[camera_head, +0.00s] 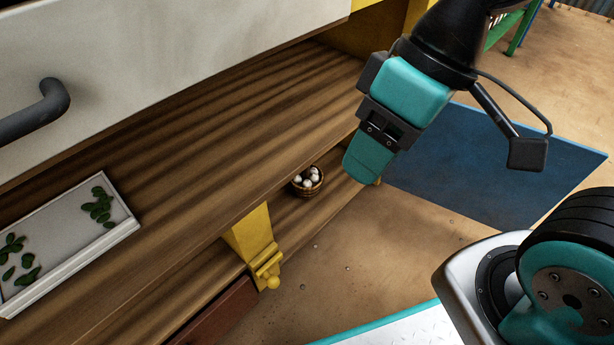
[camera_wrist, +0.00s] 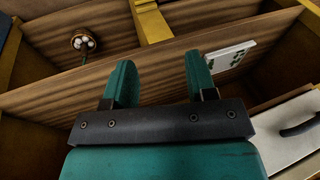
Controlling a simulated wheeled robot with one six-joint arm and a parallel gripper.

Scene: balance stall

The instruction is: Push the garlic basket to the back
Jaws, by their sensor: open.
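The garlic basket (camera_head: 307,182) is a small round brown basket holding several white bulbs. It stands on the lower shelf, right of the yellow post, in the head view. It also shows at the upper left of the wrist view (camera_wrist: 83,43). My gripper (camera_head: 366,168) is up and to the right of the basket in the head view, apart from it. In the wrist view its two teal fingers (camera_wrist: 158,88) are spread with nothing between them.
A white tray (camera_head: 127,221) with green leaves lies on the upper shelf at left. A yellow post (camera_head: 250,235) stands left of the basket. A white drawer front with a dark handle (camera_head: 35,110) is above. A blue mat (camera_head: 490,165) lies on the floor at right.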

